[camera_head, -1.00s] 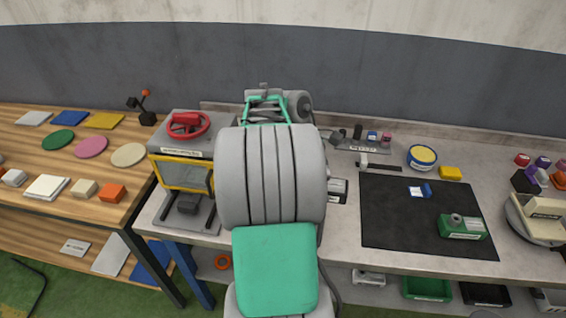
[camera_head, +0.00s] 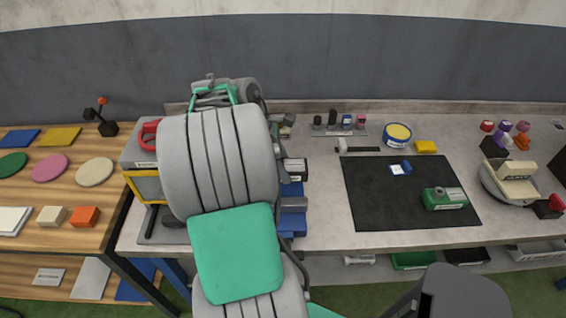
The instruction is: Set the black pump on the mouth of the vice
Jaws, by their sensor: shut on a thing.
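My gripper is hidden behind my own thick grey arm, which fills the left middle of the head view. What it holds cannot be seen. I cannot make out the black pump for certain in this view. A blue vice-like body with grey parts (camera_head: 294,222) stands on the grey bench just right of my arm. It is partly covered by the arm, so its mouth is not clearly visible.
A black mat (camera_head: 385,205) with a green box (camera_head: 444,198) lies right of the arm. A round blue-rimmed yellow tin (camera_head: 397,133) and a yellow block (camera_head: 426,147) stand behind. A wooden table (camera_head: 110,222) is at left. The bench front between vice and mat is clear.

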